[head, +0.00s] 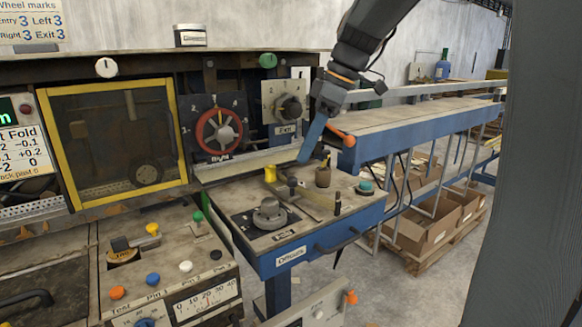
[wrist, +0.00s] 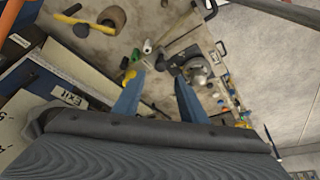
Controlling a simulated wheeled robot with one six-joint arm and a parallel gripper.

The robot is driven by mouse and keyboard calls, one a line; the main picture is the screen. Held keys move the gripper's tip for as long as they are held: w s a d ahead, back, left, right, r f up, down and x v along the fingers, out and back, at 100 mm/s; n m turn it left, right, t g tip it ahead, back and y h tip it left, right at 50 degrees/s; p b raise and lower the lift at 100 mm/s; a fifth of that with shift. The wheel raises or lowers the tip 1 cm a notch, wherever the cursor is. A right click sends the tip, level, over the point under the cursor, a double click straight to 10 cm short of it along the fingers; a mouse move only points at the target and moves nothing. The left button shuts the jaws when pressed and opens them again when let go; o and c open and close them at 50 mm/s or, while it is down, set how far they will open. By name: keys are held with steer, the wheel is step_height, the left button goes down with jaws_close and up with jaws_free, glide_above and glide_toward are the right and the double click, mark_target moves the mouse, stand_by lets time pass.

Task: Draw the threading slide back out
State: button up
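My gripper (head: 305,156) hangs above the back edge of the blue-sided side table (head: 330,237), its blue fingers pointing down. In the wrist view my gripper (wrist: 158,80) has its two fingers apart with nothing held between them. In the wrist view the table-top parts are small and partly hidden by the fingers.
A red handwheel (head: 219,132) is on the panel behind. A long blue-edged conveyor (head: 425,123) runs right.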

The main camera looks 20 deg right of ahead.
mark_target(293, 178)
steer(key=shift+p+x, duration=1.05)
steer(key=shift+x, duration=2.8)
jaws_close()
